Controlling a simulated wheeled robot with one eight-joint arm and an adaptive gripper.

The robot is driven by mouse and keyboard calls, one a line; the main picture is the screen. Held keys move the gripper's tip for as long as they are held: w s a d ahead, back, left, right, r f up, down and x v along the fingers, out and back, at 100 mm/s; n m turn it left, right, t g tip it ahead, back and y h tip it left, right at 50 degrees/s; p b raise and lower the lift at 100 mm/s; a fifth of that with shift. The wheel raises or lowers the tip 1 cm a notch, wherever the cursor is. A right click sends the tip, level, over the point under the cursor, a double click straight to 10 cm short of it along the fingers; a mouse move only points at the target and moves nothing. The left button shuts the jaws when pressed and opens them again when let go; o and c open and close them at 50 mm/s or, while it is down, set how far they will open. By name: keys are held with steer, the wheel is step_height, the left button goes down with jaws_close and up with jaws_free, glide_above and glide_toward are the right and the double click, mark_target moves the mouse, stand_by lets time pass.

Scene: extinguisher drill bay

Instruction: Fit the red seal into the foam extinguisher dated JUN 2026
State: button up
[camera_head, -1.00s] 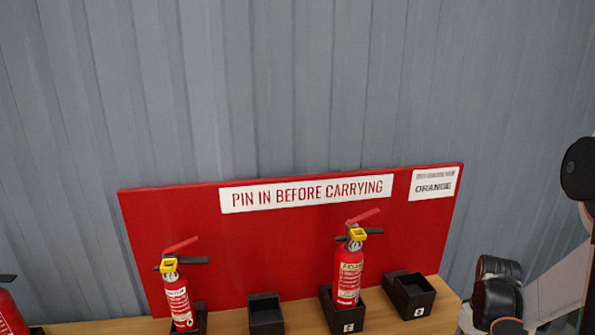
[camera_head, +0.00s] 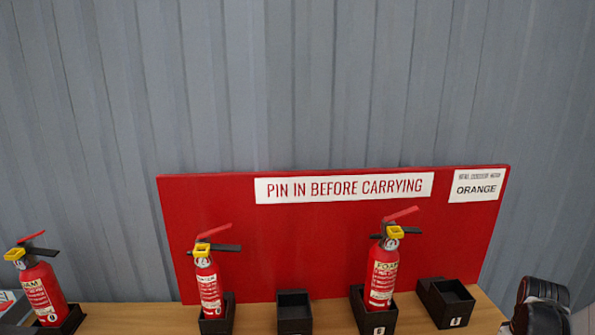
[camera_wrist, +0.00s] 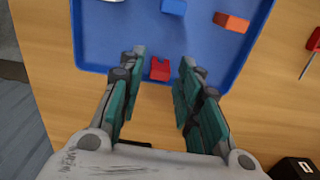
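A small red notched piece (camera_wrist: 160,70), which looks like the red seal, lies in the blue tray (camera_wrist: 92,45) near its front edge in the wrist view. My gripper (camera_wrist: 160,72) is open above the tray, its two fingers on either side of the red piece and apart from it. In the head view, a foam extinguisher (camera_head: 383,272) stands in a black holder at the right, and another foam extinguisher (camera_head: 41,287) at the far left. A third extinguisher (camera_head: 209,285) stands between them; its label is hard to read. I cannot read any dates.
Black holders stand empty at the middle (camera_head: 294,312) and right (camera_head: 446,302). A blue block (camera_wrist: 173,7) and an orange block (camera_wrist: 231,22) lie in the tray. A red-handled item (camera_wrist: 313,40) lies to its right. A red board (camera_head: 330,245) stands behind the extinguishers.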

jaws_close()
steer(key=shift+r, duration=0.15)
steer(key=shift+r+p, duration=1)
steer(key=shift+r, duration=0.35)
